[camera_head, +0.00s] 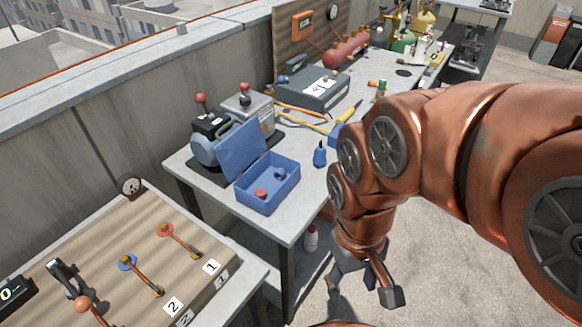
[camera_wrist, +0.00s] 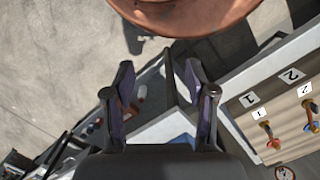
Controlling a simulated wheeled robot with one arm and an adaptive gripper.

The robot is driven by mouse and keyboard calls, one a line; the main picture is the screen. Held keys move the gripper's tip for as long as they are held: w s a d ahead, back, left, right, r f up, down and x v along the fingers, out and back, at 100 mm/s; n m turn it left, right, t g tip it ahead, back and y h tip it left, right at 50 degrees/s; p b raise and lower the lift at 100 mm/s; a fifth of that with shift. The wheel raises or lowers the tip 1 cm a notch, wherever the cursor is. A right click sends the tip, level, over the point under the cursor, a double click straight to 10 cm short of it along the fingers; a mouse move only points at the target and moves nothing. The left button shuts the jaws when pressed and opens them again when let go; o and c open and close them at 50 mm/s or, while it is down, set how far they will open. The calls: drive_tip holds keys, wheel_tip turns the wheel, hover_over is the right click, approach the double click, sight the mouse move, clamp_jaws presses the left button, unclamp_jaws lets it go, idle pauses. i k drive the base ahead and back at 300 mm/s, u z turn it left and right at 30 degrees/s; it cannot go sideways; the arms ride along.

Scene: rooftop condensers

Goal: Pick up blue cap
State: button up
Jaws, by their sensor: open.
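A small blue cap (camera_head: 280,174) lies inside the open blue box (camera_head: 287,192), towards its back right corner. A red cap (camera_head: 261,193) lies in the same box, nearer the front left. The box's lid (camera_head: 241,150) stands up at its left. My gripper (camera_head: 366,292) hangs low over the floor, to the right of the table's front end and well away from the cap. Its fingers are apart with nothing between them, as the wrist view also shows (camera_wrist: 160,78). I cannot make out the cap in the wrist view.
A small blue bottle (camera_head: 320,155) stands right of the box. A pump (camera_head: 212,137) and a grey machine (camera_head: 250,110) stand behind it. A wooden panel with valves (camera_head: 130,270) is on the front left bench.

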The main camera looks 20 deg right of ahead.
sight(279, 173)
drive_tip(key=u, duration=0.5)
drive_tip(key=k, duration=1.2)
drive_tip(key=z, duration=0.3)
drive_tip(key=i, duration=1.55)
drive_tip(key=u, duration=0.8)
